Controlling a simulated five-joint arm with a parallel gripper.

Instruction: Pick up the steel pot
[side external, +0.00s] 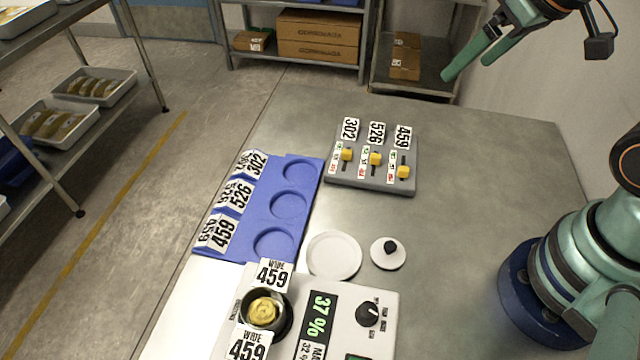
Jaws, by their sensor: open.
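The steel pot (284,318) appears to be the dark round vessel at the bottom of the side view, with a yellow mass inside. It stands on the white weighing unit (380,338), between two cards marked WIDE 459. A small white lid with a black knob (390,247) lies apart on the table. My gripper (468,52) is at the upper right, high above the table. It is open and empty, far from the pot.
A blue tray (257,212) with round recesses and cards 302, 526, 459 lies left of centre. Behind is a grey panel with yellow sliders (375,159). A white dish (334,255) sits near the unit. The table's right middle is clear.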

